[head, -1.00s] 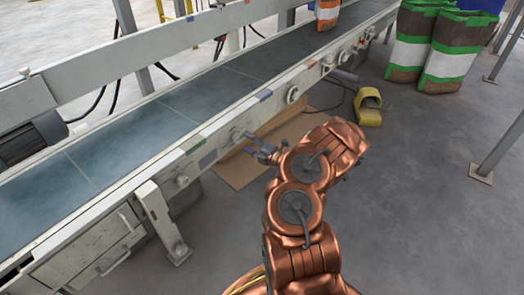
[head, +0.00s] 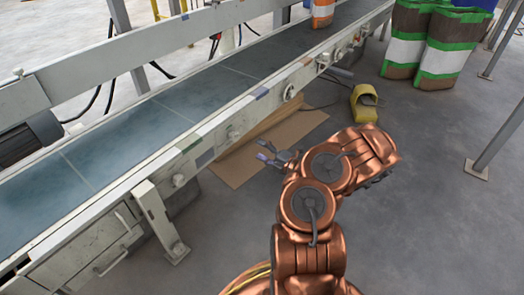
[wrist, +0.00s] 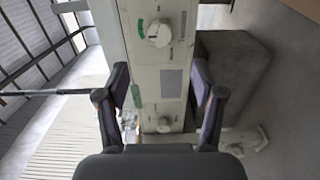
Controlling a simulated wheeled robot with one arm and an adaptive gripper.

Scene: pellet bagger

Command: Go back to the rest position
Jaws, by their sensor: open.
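My gripper (head: 270,156) is open and empty in the head view, beside the near side of the conveyor and above the floor. It stands apart from the conveyor's side rail (head: 213,139). In the wrist view my gripper (wrist: 162,105) shows its two dark fingers spread wide. Between and beyond them is the conveyor's pale side panel (wrist: 172,83), with a white knob (wrist: 159,33) and a green mark near it. Nothing is held.
The conveyor belt (head: 200,95) runs diagonally, with an orange and white bag (head: 322,13) at its far end. A cardboard sheet (head: 237,165) lies below. A yellow foot pedal (head: 364,104), green-striped bags (head: 445,50) and a metal post (head: 497,145) stand right.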

